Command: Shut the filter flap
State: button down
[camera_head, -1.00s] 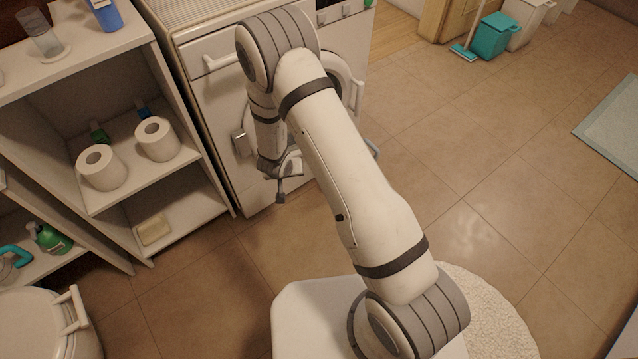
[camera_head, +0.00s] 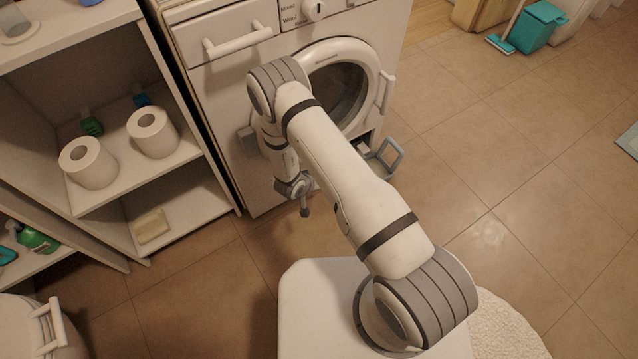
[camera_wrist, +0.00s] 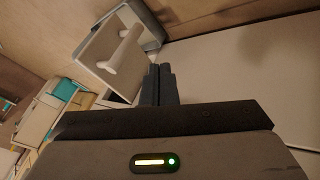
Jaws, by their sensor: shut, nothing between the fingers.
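The filter flap (camera_head: 388,156) looks like the grey-framed piece standing out, open, from the lower right front of the white washing machine (camera_head: 222,80). In the wrist view a grey frame (camera_wrist: 150,25) shows at the top, behind a white panel with a bar handle (camera_wrist: 122,52). I cannot tell surely how that panel and the frame join. My gripper (camera_head: 305,210) hangs low before the machine's front, left of the flap and apart from it. In the wrist view its fingers (camera_wrist: 161,84) are together and empty, with the panel beyond them to the upper left.
The machine's round door (camera_head: 340,88) with its white handle (camera_head: 387,92) is above the flap. A shelf unit (camera_head: 110,190) with toilet rolls (camera_head: 153,132) stands left. A teal bin (camera_head: 538,25) is far right.

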jog(key=w+d+f+b, duration=0.3)
jog(key=d+f, duration=0.1)
jog(key=d, duration=0.2)
jog(key=shift+d+f, duration=0.2)
jog(key=shift+a, duration=0.1)
